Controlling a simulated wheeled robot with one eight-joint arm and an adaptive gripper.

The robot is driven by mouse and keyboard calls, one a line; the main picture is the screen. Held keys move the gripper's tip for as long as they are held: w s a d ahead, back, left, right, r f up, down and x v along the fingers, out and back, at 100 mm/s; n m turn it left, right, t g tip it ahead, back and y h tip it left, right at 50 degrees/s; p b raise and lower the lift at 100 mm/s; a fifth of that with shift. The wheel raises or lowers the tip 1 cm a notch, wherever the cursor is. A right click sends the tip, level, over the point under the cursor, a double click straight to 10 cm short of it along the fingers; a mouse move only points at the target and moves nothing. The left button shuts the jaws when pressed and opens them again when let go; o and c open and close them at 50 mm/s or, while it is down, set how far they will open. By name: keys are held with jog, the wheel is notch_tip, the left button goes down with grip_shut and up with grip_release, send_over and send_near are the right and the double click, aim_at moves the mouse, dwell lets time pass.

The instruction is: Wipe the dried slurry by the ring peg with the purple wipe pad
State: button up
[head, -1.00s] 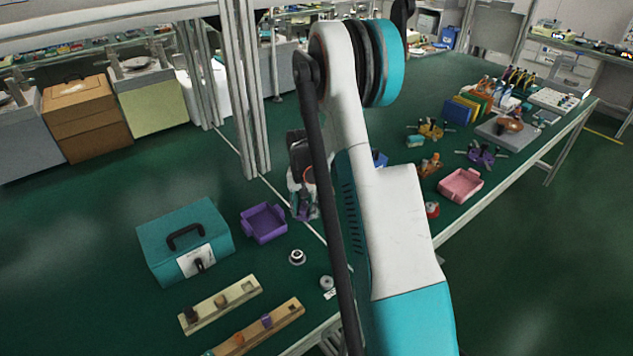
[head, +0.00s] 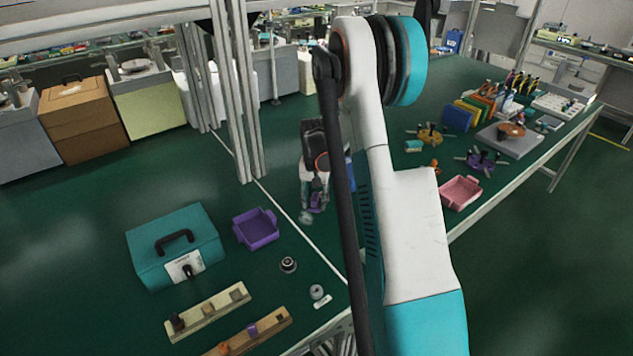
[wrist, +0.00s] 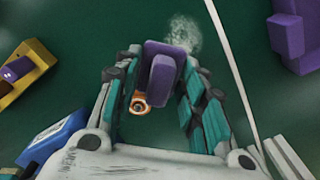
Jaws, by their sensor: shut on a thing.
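My gripper (wrist: 158,88) is shut on the purple wipe pad (wrist: 165,55), which sticks out past the fingertips. The dried slurry (wrist: 185,32) is a pale, speckled patch on the green top, just beyond the pad's far end and partly hidden by it. I cannot tell whether the pad touches the surface.
A purple tray (head: 256,230) stands left of my gripper, with a teal case (head: 176,247) beyond it. A yellow holder (wrist: 22,72) and a blue item (wrist: 52,138) lie at the wrist view's left. A white line crosses the green top.

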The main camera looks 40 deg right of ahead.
jog(key=shift+d+r+p, duration=0.15)
jog(key=shift+r+p, duration=0.25)
jog(key=shift+r, duration=0.4)
jog(key=shift+r+p, duration=0.95)
jog(key=shift+r, duration=0.95)
